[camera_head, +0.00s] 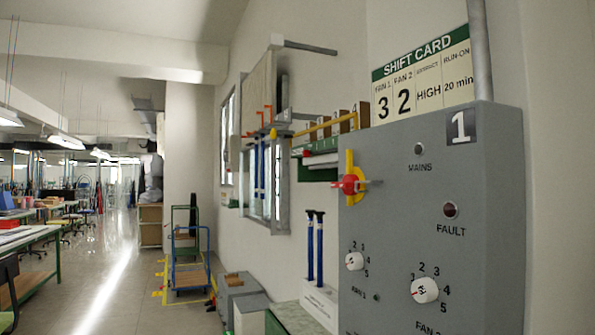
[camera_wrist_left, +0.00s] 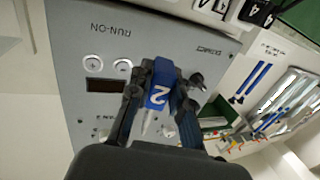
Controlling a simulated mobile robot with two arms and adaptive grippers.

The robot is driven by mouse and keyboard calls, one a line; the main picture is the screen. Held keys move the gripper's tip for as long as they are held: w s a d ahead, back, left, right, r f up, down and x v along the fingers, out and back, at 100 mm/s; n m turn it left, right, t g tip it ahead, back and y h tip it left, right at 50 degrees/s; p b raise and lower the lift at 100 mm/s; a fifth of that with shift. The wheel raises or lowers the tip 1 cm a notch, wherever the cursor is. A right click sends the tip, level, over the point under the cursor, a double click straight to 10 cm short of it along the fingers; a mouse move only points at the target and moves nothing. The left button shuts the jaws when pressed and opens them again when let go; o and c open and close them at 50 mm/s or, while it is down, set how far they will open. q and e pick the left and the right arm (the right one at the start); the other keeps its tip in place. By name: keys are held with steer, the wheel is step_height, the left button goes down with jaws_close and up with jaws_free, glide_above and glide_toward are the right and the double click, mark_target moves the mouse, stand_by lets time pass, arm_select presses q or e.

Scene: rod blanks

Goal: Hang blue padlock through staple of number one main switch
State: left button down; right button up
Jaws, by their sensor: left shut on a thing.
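The number one main switch, a red and yellow handle (camera_head: 352,184), is on the left edge of the grey panel (camera_head: 440,250) marked 1. A grey metal piece sticks out beside the handle; I cannot tell whether it is the staple. My left gripper (camera_wrist_left: 163,80) is in the left wrist view only. It is shut on a blue body marked 2, seemingly the blue padlock (camera_wrist_left: 160,90). A thin silvery part (camera_wrist_left: 148,121) shows below the blue body. Behind is a grey panel face (camera_wrist_left: 85,50) labelled RUN-ON. My right gripper is not in view.
In the head view, a shift card (camera_head: 425,75) stands above the panel, with white knobs (camera_head: 425,290) on its face. In the wrist view, a black knob (camera_wrist_left: 197,80) sits close to the right finger. A blue trolley (camera_head: 190,265) stands on the open floor.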

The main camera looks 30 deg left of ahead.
mark_target(375, 215)
arm_select(q)
steer(key=a+r+m+g+h+p, duration=0.1)
steer(key=a+r+p, duration=0.2)
steer(key=r, duration=1)
steer(key=w+a+r+m+h+p, duration=0.1)
steer(key=a+r+p, duration=0.3)
steer(key=r, duration=0.9)
steer(key=w+a+r+m+g+h+p, duration=0.1)
steer(key=r+p, duration=0.4)
steer(key=r, duration=0.8)
steer(key=a+h, duration=0.1)
steer(key=a, duration=0.1)
steer(key=shift+a+r+g+h, duration=0.2)
steer(key=shift+a+g+h, duration=0.1)
steer(key=shift+a, duration=0.05)
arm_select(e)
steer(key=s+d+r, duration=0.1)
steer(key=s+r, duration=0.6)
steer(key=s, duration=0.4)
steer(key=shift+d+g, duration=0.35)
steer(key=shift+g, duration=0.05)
arm_select(q)
steer(key=shift+a+r+p, duration=0.1)
steer(key=shift+p, duration=0.2)
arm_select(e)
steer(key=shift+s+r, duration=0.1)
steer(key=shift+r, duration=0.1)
